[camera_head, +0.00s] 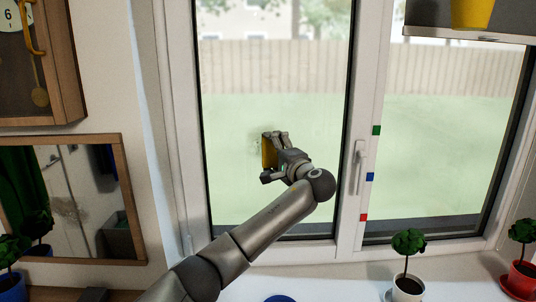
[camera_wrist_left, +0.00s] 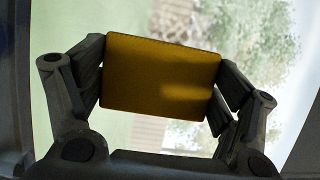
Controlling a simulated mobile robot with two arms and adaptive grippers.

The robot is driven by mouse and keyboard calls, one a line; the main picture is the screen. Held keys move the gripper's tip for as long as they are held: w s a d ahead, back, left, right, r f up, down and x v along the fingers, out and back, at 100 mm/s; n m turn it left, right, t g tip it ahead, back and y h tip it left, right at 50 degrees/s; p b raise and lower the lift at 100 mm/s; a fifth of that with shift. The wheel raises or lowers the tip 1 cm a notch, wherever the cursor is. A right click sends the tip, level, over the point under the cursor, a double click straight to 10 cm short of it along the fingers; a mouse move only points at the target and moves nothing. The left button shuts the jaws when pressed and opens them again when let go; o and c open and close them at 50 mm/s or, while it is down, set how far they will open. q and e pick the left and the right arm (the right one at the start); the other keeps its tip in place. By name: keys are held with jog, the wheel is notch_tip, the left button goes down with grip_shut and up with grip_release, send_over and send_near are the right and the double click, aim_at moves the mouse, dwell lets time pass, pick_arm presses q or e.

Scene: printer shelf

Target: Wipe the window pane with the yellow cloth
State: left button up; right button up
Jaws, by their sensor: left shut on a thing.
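The window pane (camera_head: 231,178) is the left glass panel in a white frame. A faint smudge shows on it just left of the cloth. The yellow cloth (camera_head: 269,153) looks like a flat block, held upright close to the pane; I cannot tell whether it touches the glass. My left gripper (camera_head: 274,156) is shut on the cloth at its two sides. In the left wrist view the yellow cloth (camera_wrist_left: 160,92) sits between both fingers of the left gripper (camera_wrist_left: 160,95). My right gripper is not in view.
A window handle (camera_head: 359,165) sticks out on the middle frame right of my arm. Potted plants (camera_head: 408,285) stand on the sill below. A mirror (camera_head: 75,200) and a clock (camera_head: 38,60) hang at the left. A shelf (camera_head: 468,34) juts out top right.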

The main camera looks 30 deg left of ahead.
aim_at(242, 135)
pick_arm(q)
jog(key=shift+w+d+r+p, duration=0.5)
jog(key=shift+w+d+r, duration=0.55)
jog(key=shift+d, duration=0.45)
jog(key=shift+s+a, duration=0.7)
jog(key=shift+a, duration=0.35)
jog(key=shift+s+a, duration=0.65)
jog(key=shift+a, duration=0.35)
jog(key=shift+s+a, duration=0.55)
jog(key=shift+a, duration=0.35)
jog(key=shift+s+a, duration=0.6)
jog(key=shift+a, duration=0.3)
jog(key=shift+s+a, duration=0.55)
jog(key=shift+a, duration=0.35)
jog(key=shift+r+p, duration=0.8)
jog(key=shift+r, duration=0.35)
jog(key=w+d, duration=0.6)
jog(key=d, duration=0.3)
jog(key=shift+d, duration=0.3)
jog(key=shift+f, duration=0.1)
